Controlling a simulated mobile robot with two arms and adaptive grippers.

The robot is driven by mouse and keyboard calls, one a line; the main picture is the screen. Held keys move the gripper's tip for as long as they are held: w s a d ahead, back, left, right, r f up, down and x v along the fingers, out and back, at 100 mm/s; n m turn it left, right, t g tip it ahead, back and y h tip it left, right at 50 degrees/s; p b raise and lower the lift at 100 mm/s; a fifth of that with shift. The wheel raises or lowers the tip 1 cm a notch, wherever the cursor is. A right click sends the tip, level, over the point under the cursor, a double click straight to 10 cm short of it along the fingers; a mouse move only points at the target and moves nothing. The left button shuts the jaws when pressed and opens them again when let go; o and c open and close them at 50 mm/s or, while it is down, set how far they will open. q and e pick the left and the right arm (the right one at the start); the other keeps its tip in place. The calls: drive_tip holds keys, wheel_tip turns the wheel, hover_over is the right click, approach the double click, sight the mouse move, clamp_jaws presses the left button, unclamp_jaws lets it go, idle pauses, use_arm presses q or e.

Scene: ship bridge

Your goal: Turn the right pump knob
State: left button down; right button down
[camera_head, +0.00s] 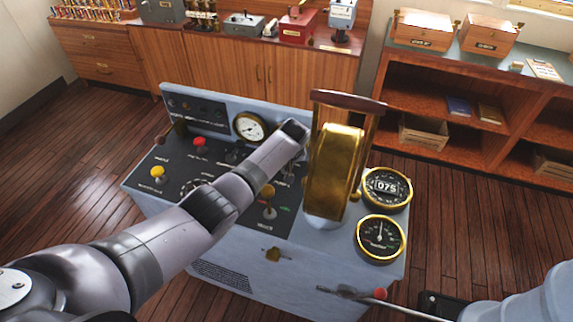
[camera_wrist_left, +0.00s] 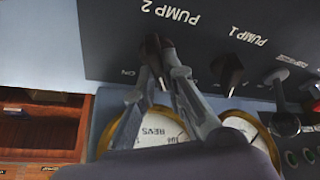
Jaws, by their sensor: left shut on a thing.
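The control console (camera_head: 230,262) stands in front of me. My left arm reaches over its dark panel; in the head view its gripper is hidden behind the arm's end. In the left wrist view, which is upside down, my left gripper (camera_wrist_left: 155,72) is shut on the dark knob (camera_wrist_left: 152,48) beside the "PUMP 2" label. A second dark knob (camera_wrist_left: 228,70), by "PUMP 1", stands free to the right of the fingers. My right arm (camera_head: 520,298) enters at the lower right; whether its gripper is open is unclear.
A brass telegraph (camera_head: 336,172) with a wooden top rises beside the left arm's end. Two brass-rimmed gauges (camera_head: 381,239) are to its right. A yellow knob (camera_head: 157,172) and a red knob (camera_head: 199,142) stand on the panel. A red-tipped lever (camera_head: 380,293) is in front.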

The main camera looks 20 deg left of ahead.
idle(0.3)
use_arm(q)
drive_tip(key=c, duration=1.7)
unclamp_jaws()
drive_tip(key=shift+o, duration=0.2)
drive_tip(key=shift+r, duration=0.1)
wheel_tip(320, 180, up, 10)
drive_tip(key=shift+s+f, duration=0.15)
drive_tip(key=shift+f, duration=0.05)
